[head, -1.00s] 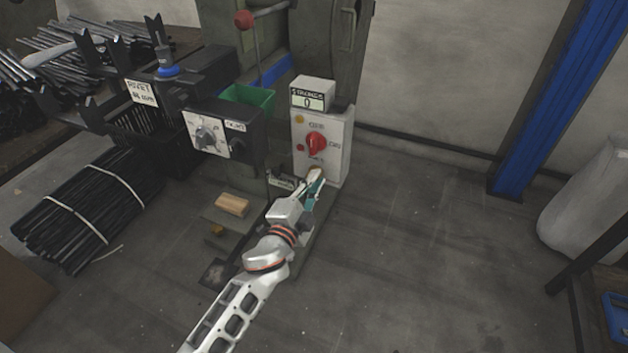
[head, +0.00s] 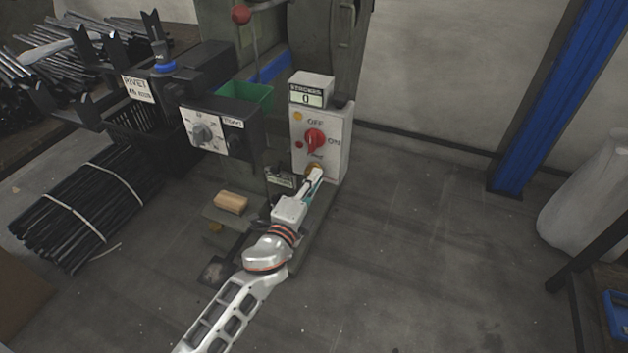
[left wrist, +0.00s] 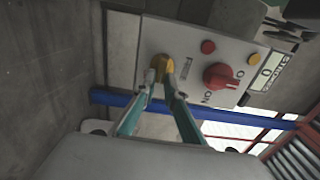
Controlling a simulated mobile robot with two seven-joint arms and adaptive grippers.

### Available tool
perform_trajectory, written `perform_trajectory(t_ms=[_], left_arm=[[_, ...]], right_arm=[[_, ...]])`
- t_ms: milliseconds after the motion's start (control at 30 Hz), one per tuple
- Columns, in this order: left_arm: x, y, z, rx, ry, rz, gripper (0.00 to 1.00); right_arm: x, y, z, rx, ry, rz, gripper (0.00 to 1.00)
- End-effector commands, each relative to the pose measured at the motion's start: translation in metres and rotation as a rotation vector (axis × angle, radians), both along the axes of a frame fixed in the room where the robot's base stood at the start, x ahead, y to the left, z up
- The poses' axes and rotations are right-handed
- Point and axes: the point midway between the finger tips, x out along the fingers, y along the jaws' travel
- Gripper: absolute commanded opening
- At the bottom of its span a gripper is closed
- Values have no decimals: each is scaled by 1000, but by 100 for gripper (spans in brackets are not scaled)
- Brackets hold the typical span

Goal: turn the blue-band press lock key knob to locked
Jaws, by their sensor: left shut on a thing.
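The grey-white control panel (head: 335,150) of the press carries a yellow-orange lock key knob (head: 313,167) near its bottom edge. The knob also shows in the left wrist view (left wrist: 161,65). My left gripper (head: 315,174) reaches up to the panel from below and is shut on the knob. In the left wrist view its teal-lined fingers (left wrist: 166,80) meet at the knob and partly cover it, so its exact turn angle is hard to read. My right gripper is not in view.
A red rotary switch (head: 315,141) sits just above the knob, below a strokes counter (head: 311,92) reading 0. A second box with a grey dial (head: 205,134) stands to the left. A wooden block (head: 231,202) lies near my arm.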

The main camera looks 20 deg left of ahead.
Motion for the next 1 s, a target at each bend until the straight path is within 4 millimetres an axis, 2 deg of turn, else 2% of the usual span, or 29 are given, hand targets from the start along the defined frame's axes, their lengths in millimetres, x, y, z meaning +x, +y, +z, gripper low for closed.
perform_trajectory(t_ms=[233, 267, 300, 733, 867, 1000], left_arm=[[0, 1, -1, 3, 2, 1, 0], [0, 1, -1, 3, 2, 1, 19], [0, 1, -1, 3, 2, 1, 28], [-5, 0, -1, 1, 1, 0, 28], [-22, 1, -2, 2, 2, 0, 28], [-49, 2, -2, 1, 4, 0, 28]], right_arm=[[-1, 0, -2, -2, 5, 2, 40], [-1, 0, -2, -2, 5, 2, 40], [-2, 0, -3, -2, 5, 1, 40], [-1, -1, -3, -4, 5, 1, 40], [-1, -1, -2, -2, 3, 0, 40], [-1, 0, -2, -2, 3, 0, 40]])
